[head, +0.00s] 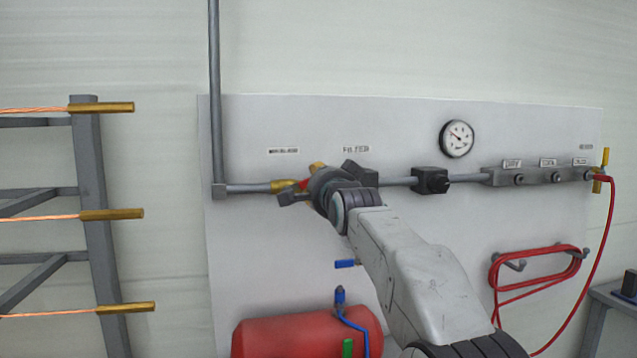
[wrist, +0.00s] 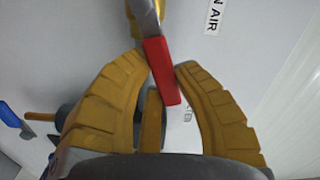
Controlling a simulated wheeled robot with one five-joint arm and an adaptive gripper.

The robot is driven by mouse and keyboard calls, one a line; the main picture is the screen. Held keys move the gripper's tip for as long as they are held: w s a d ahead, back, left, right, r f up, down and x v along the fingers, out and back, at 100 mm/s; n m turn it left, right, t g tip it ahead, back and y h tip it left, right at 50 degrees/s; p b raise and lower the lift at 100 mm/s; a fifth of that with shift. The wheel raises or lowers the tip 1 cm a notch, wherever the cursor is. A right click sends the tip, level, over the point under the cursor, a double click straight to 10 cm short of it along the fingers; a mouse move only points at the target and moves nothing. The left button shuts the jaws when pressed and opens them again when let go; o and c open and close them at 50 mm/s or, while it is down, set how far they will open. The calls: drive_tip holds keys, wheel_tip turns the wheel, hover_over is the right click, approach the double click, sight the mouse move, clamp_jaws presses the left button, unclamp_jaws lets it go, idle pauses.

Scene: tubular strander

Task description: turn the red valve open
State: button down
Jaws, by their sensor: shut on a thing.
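The red valve's lever (wrist: 161,70) shows in the wrist view as a flat red handle on a grey stem, with a brass part (wrist: 143,31) at the top. In the head view my gripper (head: 303,184) is at the pipe on the wall panel, by the brass valve body (head: 284,186). Only a small bit of red shows there; my gripper and arm hide most of the valve.
The grey panel (head: 400,125) carries a pressure gauge (head: 457,138), a black block (head: 430,181) and a pipe manifold (head: 545,176). A red hose (head: 535,268) hangs at right. A red tank (head: 300,335) and a blue lever (head: 345,264) are below. A grey rack (head: 90,200) stands left.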

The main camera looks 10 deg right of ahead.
drive_tip(key=shift+f+m+b, duration=0.4)
drive_tip(key=shift+f+m, duration=0.15)
drive_tip(key=shift+m, duration=0.4)
drive_tip(key=shift+f+m+b, duration=0.4)
drive_tip(key=shift+f+m, duration=0.15)
drive_tip(key=shift+m, duration=0.4)
drive_tip(key=shift+f, duration=0.1)
drive_tip(key=c, duration=0.9)
unclamp_jaws()
drive_tip(key=shift+s, duration=0.1)
drive_tip(key=shift+s, duration=5.9)
